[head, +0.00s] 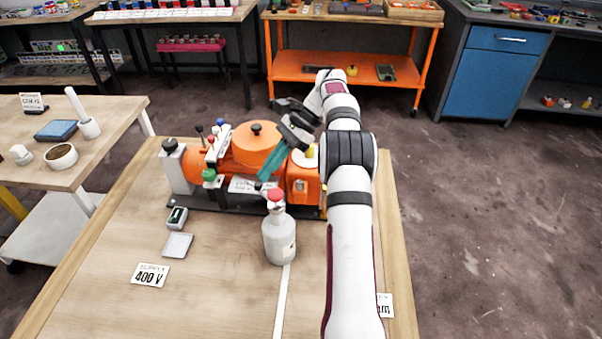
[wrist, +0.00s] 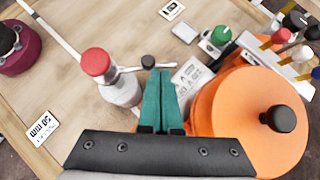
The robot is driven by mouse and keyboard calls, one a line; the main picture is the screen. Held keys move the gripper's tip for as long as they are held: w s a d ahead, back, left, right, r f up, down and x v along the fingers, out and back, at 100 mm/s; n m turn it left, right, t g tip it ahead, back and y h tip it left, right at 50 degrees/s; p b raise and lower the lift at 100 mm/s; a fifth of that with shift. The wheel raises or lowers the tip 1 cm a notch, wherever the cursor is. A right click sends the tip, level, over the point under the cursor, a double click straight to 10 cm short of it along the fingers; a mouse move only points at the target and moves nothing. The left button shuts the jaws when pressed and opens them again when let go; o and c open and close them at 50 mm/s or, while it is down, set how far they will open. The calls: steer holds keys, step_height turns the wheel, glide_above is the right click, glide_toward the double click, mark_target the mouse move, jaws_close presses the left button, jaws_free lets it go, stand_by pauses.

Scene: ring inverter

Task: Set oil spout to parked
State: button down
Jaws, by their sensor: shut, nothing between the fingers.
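The oil bottle (head: 280,241) is pale grey with a red cap (head: 275,193) and stands upright on the table in front of the orange machine. In the wrist view the bottle (wrist: 121,91) shows its red cap (wrist: 96,62) and a thin pale spout (wrist: 130,69) reaching right from its top. A small dark knob (wrist: 148,61) sits along the spout. My gripper (head: 263,177) has teal fingers, shut and empty, pointing down just behind the cap. In the wrist view its fingertips (wrist: 160,72) are close beside the knob; I cannot tell whether they touch.
The orange machine (head: 257,147) with several coloured knobs stands right behind the bottle. A 400 V card (head: 150,275), a grey plate (head: 178,245) and a small meter (head: 177,217) lie at left. My arm covers the right side.

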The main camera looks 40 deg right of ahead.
mark_target(255, 184)
steer(key=shift+w+a, duration=0.2)
steer(key=shift+a, duration=0.65)
steer(key=shift+w+a, duration=0.15)
steer(key=shift+a, duration=0.7)
steer(key=shift+s, duration=0.15)
steer(key=shift+s+d, duration=0.25)
steer(key=shift+s, duration=0.55)
steer(key=v, duration=0.6)
steer(key=shift+w+r, duration=0.5)
steer(key=shift+r, duration=0.05)
